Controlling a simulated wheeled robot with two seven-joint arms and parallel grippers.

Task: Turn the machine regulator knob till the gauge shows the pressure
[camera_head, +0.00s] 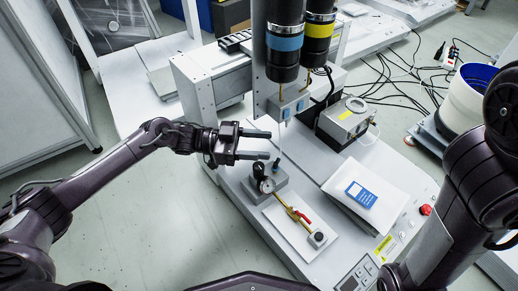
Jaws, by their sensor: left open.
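The pressure gauge (267,186) is a small round white dial on a regulator, set on a grey block on the machine bed. A dark knob (258,170) stands just behind the gauge; the dial reading is too small to tell. My left gripper (268,145) is open, its two fingers pointing right, above and behind the regulator. Nothing shows between the fingers, and they look apart from the knob. My right arm shows at the right edge, but its gripper is out of view.
A brass pipe with a red lever (302,217) runs from the regulator to a grey fitting (318,237) on a white plate. Blue- and yellow-banded screwdrivers (284,42) hang behind the gripper. A white bag (366,192) lies right, near a red button (425,210).

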